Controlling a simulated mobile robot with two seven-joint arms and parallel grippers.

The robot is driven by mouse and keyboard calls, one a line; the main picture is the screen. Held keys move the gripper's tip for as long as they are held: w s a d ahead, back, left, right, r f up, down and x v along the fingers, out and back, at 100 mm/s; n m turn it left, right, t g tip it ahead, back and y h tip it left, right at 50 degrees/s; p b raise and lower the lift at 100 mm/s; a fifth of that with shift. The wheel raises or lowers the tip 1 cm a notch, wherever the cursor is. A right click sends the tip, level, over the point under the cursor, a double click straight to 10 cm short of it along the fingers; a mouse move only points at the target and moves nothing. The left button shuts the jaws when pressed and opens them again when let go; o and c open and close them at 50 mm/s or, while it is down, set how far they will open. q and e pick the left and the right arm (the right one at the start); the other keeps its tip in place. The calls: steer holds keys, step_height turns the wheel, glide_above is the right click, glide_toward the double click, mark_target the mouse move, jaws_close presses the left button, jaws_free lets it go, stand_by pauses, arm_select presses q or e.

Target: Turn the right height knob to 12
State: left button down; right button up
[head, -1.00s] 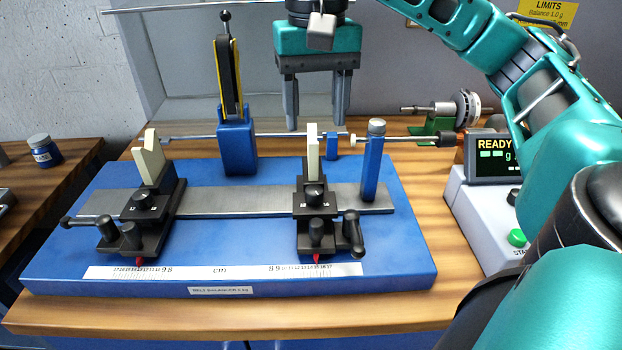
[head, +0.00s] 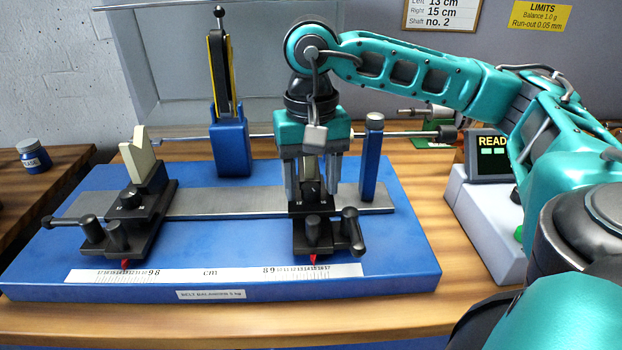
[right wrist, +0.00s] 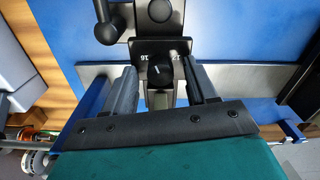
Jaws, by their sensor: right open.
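The right height knob (head: 311,188) is a small black knob on the right black carriage (head: 318,232) of the blue balancer. In the right wrist view the knob (right wrist: 160,76) has a white pointer line, with numbers that look like 16 and 12 beside it. The exact setting is too small to read. My right gripper (head: 312,192) points down over the carriage, open, one finger on each side of the knob. In the right wrist view the fingers (right wrist: 162,84) straddle the knob with gaps. My left gripper is not in view.
The left carriage (head: 125,215) has a similar knob. A blue post (head: 371,160) stands close right of my gripper. The shaft (head: 400,135) runs behind it. A display box (head: 488,215) stands at right. A wall note (head: 440,12) reads Right 15 cm.

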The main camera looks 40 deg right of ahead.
steer(key=c, duration=1.1)
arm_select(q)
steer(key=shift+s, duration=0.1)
arm_select(e)
steer(key=shift+o, duration=0.2)
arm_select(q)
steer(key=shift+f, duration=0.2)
arm_select(e)
steer(key=shift+m, duration=0.3)
steer(key=shift+f+m+b, duration=0.1)
steer(key=shift+m+b, duration=0.3)
steer(key=shift+m, duration=0.2)
arm_select(q)
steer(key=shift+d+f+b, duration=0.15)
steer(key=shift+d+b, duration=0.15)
steer(key=shift+b, duration=0.1)
arm_select(e)
steer(key=shift+m, duration=2)
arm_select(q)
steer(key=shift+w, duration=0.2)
arm_select(e)
steer(key=o, duration=1.1)
steer(key=shift+c, duration=0.2)
